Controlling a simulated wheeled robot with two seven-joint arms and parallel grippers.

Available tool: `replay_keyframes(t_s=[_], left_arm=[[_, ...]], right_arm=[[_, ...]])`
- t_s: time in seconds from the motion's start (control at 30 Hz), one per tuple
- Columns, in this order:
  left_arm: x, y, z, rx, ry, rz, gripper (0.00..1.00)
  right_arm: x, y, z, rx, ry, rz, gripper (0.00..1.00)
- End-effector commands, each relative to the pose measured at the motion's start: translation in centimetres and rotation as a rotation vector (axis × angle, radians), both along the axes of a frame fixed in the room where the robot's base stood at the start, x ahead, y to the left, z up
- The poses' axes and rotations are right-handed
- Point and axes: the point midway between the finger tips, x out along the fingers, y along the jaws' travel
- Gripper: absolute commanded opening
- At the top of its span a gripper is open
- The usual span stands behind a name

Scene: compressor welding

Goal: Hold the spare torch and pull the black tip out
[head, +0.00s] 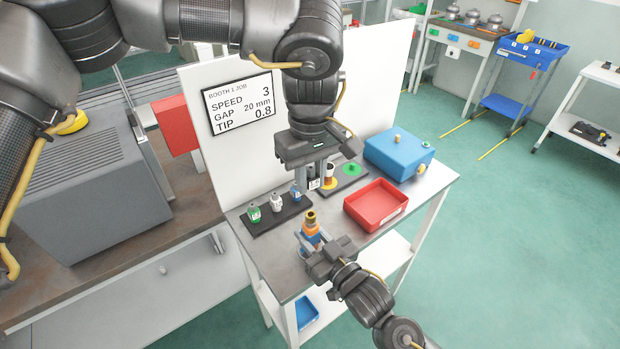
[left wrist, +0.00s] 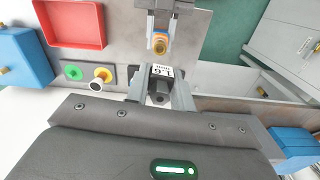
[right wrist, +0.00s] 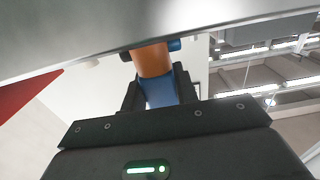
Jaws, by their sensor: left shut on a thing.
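The spare torch, orange and blue with a brass-coloured top (head: 311,217), stands upright near the table's front; the left wrist view shows its round end (left wrist: 159,43). My right gripper (head: 312,243) is around its body; in the right wrist view (right wrist: 160,90) the fingers close on the blue part. My left gripper (head: 316,180) is shut on a small black tip (left wrist: 160,92) with a white label (left wrist: 162,71) reading 1.6 mm. It holds the tip above the table, apart from the torch. The fingers partly hide the tip.
A black rack (head: 260,222) holds tips with green, white and blue marks. A tray (head: 358,182) has yellow and green discs, with a small part on the yellow one. A red bin (head: 376,205) and a blue box (head: 398,155) stand right. A sign (head: 238,104) reads TIP 0.8.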

Motion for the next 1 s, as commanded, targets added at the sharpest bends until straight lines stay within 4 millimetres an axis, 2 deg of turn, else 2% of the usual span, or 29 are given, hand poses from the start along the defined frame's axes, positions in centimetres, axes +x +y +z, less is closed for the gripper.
replay_keyframes(t_s=[0.03, 0.2, 0.43, 0.57, 1.0], left_arm=[[0.0, 0.0, 0.0, 0.000, 0.000, 0.000, 0.00], [0.0, 0.0, 0.0, 0.000, 0.000, 0.000, 0.00], [0.0, 0.0, 0.0, 0.000, 0.000, 0.000, 0.00], [0.0, 0.0, 0.0, 0.000, 0.000, 0.000, 0.00], [0.0, 0.0, 0.0, 0.000, 0.000, 0.000, 0.00]], right_arm=[[0.0, 0.0, -0.1, -0.001, 0.002, 0.000, 0.35], [0.0, 0.0, 0.0, -0.001, 0.001, 0.000, 0.54], [0.0, 0.0, 0.0, 0.000, 0.000, 0.000, 0.54], [-0.7, -0.5, -0.1, -0.001, 0.002, 0.000, 0.54], [-7.6, -5.5, -0.1, -0.002, 0.003, 0.000, 0.54]])
